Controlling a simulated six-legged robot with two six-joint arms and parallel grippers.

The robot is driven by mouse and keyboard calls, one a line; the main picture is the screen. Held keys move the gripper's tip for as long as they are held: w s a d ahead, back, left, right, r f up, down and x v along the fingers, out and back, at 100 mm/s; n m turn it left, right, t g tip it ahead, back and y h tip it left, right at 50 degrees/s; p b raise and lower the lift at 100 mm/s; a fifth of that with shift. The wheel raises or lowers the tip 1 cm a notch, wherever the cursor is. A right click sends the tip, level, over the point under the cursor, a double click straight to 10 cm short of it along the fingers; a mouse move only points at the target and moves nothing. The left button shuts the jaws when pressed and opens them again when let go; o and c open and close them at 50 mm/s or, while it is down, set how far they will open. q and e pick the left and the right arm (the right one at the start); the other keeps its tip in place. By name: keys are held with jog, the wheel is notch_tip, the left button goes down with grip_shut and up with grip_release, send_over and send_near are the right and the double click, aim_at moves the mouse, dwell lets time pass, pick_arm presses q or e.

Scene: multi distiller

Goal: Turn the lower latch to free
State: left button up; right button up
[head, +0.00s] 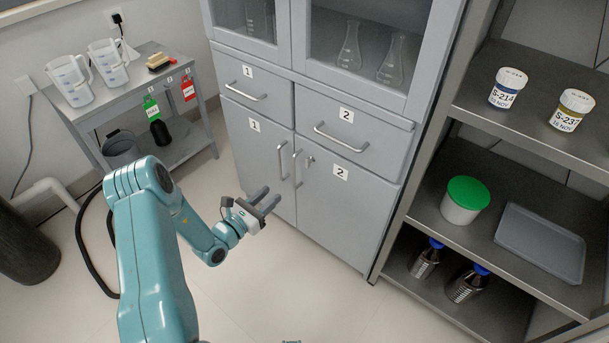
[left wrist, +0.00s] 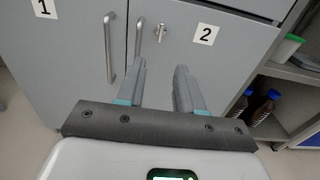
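The grey cabinet has a lower door 1 (head: 256,158) and a lower door 2 (head: 343,215). A small silver latch (head: 309,160) sits on door 2 near its upper left corner, beside the door's bar handle (head: 297,170). The latch also shows in the left wrist view (left wrist: 161,32), above and beyond the fingers. My left gripper (head: 270,199) is open and empty, below the latch and apart from the cabinet front. Its two fingers show apart in the left wrist view (left wrist: 160,85). My right gripper is not in view.
A shelf rack at right holds labelled jars (head: 508,88), a green-lidded tub (head: 464,199), a grey tray (head: 540,242) and blue-capped bottles (head: 426,258). A side table (head: 133,92) with jugs stands at left. The floor before the cabinet is clear.

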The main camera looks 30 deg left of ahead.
aim_at(307, 163)
pick_arm(q)
jog(key=w+b, duration=0.1)
jog(key=w, duration=0.4)
jog(key=w+d+b, duration=0.1)
jog(key=w, duration=0.8)
jog(key=shift+w+d+b, duration=0.25)
jog(key=shift+w+b, duration=0.05)
jog(key=shift+b, duration=0.1)
jog(key=shift+w+r, duration=0.1)
jog(key=shift+w, duration=0.45)
grip_shut()
